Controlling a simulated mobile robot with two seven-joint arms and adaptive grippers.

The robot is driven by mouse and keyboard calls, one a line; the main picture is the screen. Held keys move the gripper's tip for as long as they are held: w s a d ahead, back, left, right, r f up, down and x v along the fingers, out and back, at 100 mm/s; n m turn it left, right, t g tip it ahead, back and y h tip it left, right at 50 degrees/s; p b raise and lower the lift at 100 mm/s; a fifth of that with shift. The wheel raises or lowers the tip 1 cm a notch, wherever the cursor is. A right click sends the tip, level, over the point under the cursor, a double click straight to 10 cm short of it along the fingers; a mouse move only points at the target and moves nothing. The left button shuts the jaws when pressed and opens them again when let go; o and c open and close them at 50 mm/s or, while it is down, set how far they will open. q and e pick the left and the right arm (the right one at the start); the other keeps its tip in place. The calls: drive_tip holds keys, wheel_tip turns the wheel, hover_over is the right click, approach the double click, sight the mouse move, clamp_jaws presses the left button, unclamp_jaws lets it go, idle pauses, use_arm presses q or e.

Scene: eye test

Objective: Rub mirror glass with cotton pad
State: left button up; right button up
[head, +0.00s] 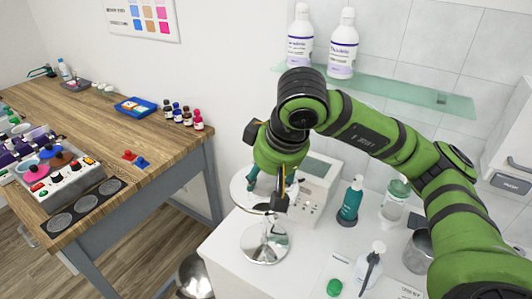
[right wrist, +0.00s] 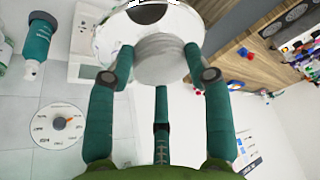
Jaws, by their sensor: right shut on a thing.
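A round table mirror (head: 238,190) stands on a shiny round foot (head: 264,245) on the white counter. My right gripper (head: 267,192) is over the mirror and covers part of it. In the right wrist view, my right gripper (right wrist: 160,62) is shut on a white, round, soft-looking cotton pad (right wrist: 163,58). The pad is at the mirror glass (right wrist: 185,28), which shows behind it at the top. I cannot tell for sure whether pad and glass touch. The pad is hidden in the head view. My left gripper is in neither view.
Behind the mirror is a white device (head: 318,178). A teal pump bottle (head: 350,202), a glass jar (head: 394,204) and a metal cup (head: 417,252) stand right of it. A glass shelf (head: 400,92) hangs above with two white bottles. A wooden workbench (head: 100,105) is at left.

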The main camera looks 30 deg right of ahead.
drive_tip(key=shift+r, duration=0.65)
drive_tip(key=shift+w+p+v, duration=0.25)
drive_tip(key=shift+p+v, duration=0.6)
drive_tip(key=shift+v, duration=0.35)
drive_tip(key=shift+w+r, duration=0.1)
drive_tip(key=shift+r, duration=0.3)
drive_tip(key=shift+w, duration=0.1)
